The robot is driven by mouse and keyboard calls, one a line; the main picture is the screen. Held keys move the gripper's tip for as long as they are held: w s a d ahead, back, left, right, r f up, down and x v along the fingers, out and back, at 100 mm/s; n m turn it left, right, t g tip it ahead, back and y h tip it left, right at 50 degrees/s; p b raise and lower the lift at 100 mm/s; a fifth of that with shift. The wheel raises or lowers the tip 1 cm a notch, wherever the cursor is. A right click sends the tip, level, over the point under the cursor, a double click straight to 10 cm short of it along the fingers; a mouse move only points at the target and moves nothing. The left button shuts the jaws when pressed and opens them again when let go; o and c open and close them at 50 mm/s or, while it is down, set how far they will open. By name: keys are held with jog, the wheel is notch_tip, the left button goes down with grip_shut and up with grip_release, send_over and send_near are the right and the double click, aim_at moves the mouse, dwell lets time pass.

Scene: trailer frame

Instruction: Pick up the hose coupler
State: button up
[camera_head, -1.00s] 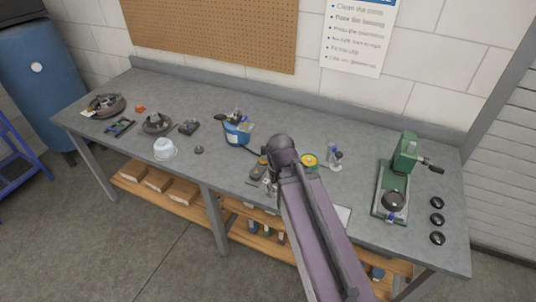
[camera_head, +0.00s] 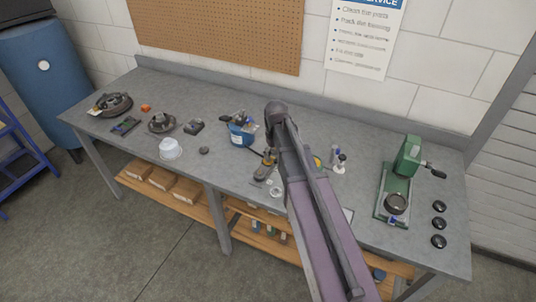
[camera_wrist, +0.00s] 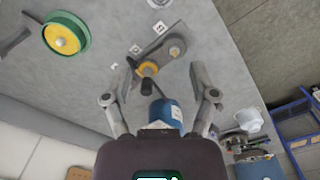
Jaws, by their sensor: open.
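My gripper (camera_wrist: 163,72) is open and empty above the bench, its two fingers spread in the wrist view. In the head view my own arm hides it. A small part with a yellow-orange ring and a dark stem (camera_wrist: 148,70) lies between the fingertips, nearer the left one, with no visible grip on it. It may be the hose coupler; I cannot tell for sure. It also shows in the head view as a small yellowish part (camera_head: 269,157) left of my arm. A grey flat piece with a round end (camera_wrist: 176,48) lies close beside it.
A blue tub (camera_head: 241,136) holding tools stands to the left. A green-and-yellow spool (camera_wrist: 66,36) lies nearby. A white bowl (camera_head: 170,149) is farther left, and a green press (camera_head: 405,165) stands at the right.

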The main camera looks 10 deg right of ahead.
jog(key=w+r+n+p, duration=0.1)
jog(key=w+n, duration=0.1)
jog(key=w, duration=1.1)
jog(key=shift+w+r+n, duration=0.25)
jog(key=shift+r+n, duration=0.05)
jog(key=shift+r, duration=0.05)
jog(key=shift+f, duration=0.1)
notch_tip(320, 180, down, 8)
jog(key=b, duration=0.8)
jog(key=shift+f, duration=0.25)
jog(key=shift+f+b, duration=0.1)
jog(key=shift+b, duration=0.2)
jog(key=shift+f+b, duration=2.5)
